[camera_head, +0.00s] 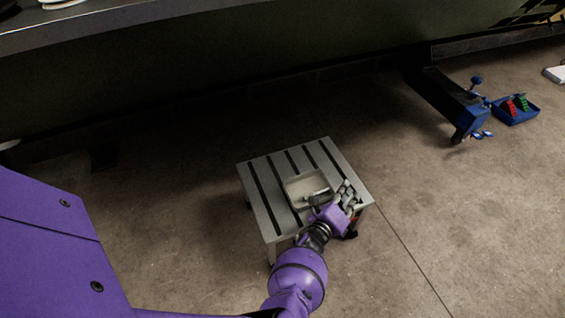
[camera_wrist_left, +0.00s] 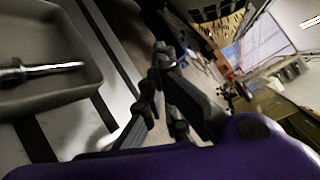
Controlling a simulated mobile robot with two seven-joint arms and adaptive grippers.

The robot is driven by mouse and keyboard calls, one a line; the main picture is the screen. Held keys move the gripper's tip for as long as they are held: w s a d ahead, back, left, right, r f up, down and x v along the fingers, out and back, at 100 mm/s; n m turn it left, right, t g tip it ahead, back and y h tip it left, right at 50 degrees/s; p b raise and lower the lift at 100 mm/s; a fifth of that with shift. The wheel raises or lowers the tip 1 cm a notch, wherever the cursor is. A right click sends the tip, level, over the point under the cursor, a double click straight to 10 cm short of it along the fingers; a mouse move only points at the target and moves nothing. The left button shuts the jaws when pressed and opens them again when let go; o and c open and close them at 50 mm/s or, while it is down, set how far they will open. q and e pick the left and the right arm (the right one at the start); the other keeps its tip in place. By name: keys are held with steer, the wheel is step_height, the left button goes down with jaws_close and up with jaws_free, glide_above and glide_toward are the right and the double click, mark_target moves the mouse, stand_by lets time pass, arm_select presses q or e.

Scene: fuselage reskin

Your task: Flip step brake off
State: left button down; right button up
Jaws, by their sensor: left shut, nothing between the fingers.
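A low grey step (camera_head: 268,190) with dark anti-slip strips stands on the floor in the head view. My purple left arm reaches over its near right part. My left gripper (camera_head: 350,190) is shut and empty at the step's right edge; it also shows in the left wrist view (camera_wrist_left: 160,60). A small red part shows low beside the step's right edge, near the gripper. The step brake cannot be made out clearly; the gripper and arm may hide it. My right gripper is not in view.
A shallow beige tray (camera_head: 298,186) with a metal tool lies on the step; the tray also shows in the left wrist view (camera_wrist_left: 62,95). A blue stand (camera_head: 462,105) and a blue bin (camera_head: 517,112) with red and green items are at the right. Floor around the step is clear.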

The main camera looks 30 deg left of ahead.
arm_select(q)
steer(key=a+r+n+y+p, duration=0.1)
steer(key=a+r+n+y, duration=0.1)
steer(key=a, duration=1)
steer(key=shift+w+a+r+n, duration=0.25)
steer(key=shift+a+r+n, duration=0.05)
steer(key=shift+r+n, duration=0.3)
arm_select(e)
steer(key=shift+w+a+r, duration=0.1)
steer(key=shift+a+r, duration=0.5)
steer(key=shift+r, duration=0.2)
